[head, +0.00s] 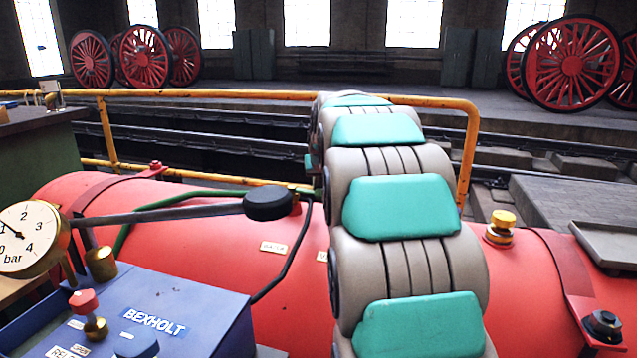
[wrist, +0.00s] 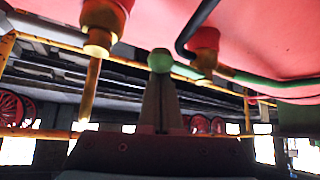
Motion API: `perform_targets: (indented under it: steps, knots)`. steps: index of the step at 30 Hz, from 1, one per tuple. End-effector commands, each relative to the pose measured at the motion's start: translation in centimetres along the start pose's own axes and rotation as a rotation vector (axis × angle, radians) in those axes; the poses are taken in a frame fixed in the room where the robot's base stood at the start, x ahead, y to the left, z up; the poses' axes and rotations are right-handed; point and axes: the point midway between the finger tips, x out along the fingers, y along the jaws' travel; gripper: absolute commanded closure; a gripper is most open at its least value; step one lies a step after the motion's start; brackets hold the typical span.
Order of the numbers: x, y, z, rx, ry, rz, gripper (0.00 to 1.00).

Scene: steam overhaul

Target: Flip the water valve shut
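In the head view my arm hides the gripper and the knob.
The red tank (head: 200,235) fills the foreground. A black round knob (head: 268,203) on a grey bar, a pressure gauge (head: 32,238) and a blue box (head: 180,315) stand at left. A yellow rail (head: 200,94) runs behind. A second brass fitting (wrist: 100,30) hangs beside the gripper.

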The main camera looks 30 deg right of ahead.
Motion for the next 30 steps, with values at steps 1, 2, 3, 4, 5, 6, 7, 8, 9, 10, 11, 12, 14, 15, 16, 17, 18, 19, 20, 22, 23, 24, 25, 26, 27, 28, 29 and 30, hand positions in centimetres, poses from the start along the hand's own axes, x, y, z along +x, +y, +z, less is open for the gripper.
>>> perform_targets:
  steps: [1,2,3,4,5,6,7,8,9,10,11,12,14,15,16,17,18,19,20,22,23,24,25,26,27,28,29,30]
  knots:
    - [-0.1,-0.1,0.2,0.012,-0.005,0.017,1.0]
    - [-0.2,-0.1,0.3,0.023,-0.005,0.028,1.0]
    - [-0.3,-0.2,0.4,0.04,-0.005,0.043,1.0]
    - [-0.4,-0.2,0.5,0.054,-0.005,0.057,1.0]
    - [-0.5,-0.3,0.6,0.068,-0.005,0.072,1.0]
    - [-0.7,-0.4,0.7,0.092,-0.004,0.094,1.0]
    - [-0.8,-0.5,0.8,0.11,-0.003,0.112,1.0]
    - [-0.9,-0.6,0.8,0.129,-0.002,0.131,1.0]
    - [-1.0,-0.8,1.0,0.156,-0.002,0.157,1.0]
    - [-1.1,-0.8,1.0,0.177,-0.001,0.176,1.0]
    - [-1.1,-0.9,1.1,0.196,0.0,0.195,1.0]
    - [-1.2,-1.0,1.2,0.224,0.001,0.218,1.0]
    - [-1.3,-1.3,1.4,0.259,0.0,0.251,1.0]
    - [-1.3,-1.4,1.5,0.281,-0.001,0.272,1.0]
    - [-1.4,-1.4,1.6,0.298,-0.002,0.287,1.0]
    - [-1.4,-1.5,1.6,0.315,-0.001,0.3,1.0]
    - [-1.5,-1.7,1.6,0.334,0.002,0.319,1.0]
    - [-1.5,-1.8,1.6,0.349,0.003,0.331,1.0]
    - [-1.6,-1.9,1.6,0.365,0.003,0.345,1.0]
    - [-1.6,-2.1,1.9,0.395,-0.001,0.373,1.0]
    - [-1.7,-2.2,2.0,0.394,-0.002,0.368,1.0]
    - [-1.7,-2.4,2.1,0.393,-0.003,0.367,1.0]
    - [-1.7,-2.5,2.1,0.392,-0.002,0.366,1.0]
    - [-1.8,-2.6,2.2,0.392,-0.002,0.366,1.0]
    - [-1.8,-2.8,2.2,0.391,-0.002,0.365,1.0]
    - [-1.8,-2.9,2.2,0.391,-0.002,0.365,1.0]
    - [-1.8,-3.1,2.3,0.392,-0.002,0.364,1.0]
    - [-1.9,-3.3,2.3,0.392,-0.002,0.364,1.0]
